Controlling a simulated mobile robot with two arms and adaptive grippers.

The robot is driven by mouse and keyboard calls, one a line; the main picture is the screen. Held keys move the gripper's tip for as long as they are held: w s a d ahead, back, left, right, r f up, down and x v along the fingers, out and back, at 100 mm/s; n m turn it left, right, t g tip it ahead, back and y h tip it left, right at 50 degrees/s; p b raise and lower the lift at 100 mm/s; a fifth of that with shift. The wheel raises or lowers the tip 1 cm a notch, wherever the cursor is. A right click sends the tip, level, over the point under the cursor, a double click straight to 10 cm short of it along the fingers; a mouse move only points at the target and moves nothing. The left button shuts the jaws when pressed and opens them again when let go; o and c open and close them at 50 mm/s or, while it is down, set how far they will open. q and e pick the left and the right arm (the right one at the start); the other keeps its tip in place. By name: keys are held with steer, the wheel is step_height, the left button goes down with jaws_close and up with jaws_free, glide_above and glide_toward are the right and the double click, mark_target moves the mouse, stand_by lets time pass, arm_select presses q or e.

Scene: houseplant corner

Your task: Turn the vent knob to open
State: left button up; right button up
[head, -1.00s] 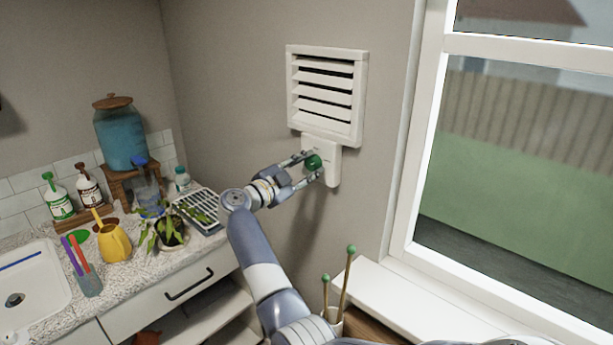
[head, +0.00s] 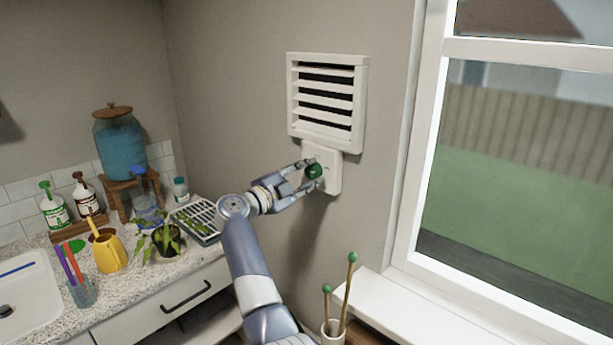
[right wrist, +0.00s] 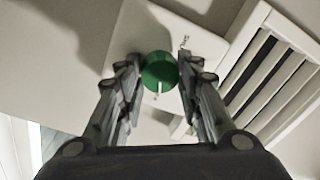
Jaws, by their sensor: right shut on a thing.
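The vent knob (head: 314,171) is a round green knob on a white plate (head: 333,178) under the wall vent (head: 328,101). My right gripper (head: 312,172) reaches it from the left and is shut on it. In the right wrist view the knob (right wrist: 158,68) sits between the two fingertips of the gripper (right wrist: 161,72), one on each side. A white pointer line on the knob points towards the bottom of that view. My left gripper is not in view.
The counter at left holds a yellow watering can (head: 108,252), a potted plant (head: 166,240), a grey tray (head: 198,218) and a blue dispenser (head: 121,145). A window (head: 520,150) is at right. A white pot with green-tipped stakes (head: 333,329) stands below. The wall around the vent is clear.

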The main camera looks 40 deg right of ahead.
steer(key=o, duration=1.1)
steer(key=shift+c, duration=0.2)
steer(key=shift+a, duration=0.1)
steer(key=s+a, duration=0.1)
steer(key=a, duration=1)
steer(key=shift+s+a+f, duration=0.15)
steer(key=shift+a+f, duration=0.15)
steer(key=shift+a, duration=0.1)
steer(key=shift+a, duration=0.1)
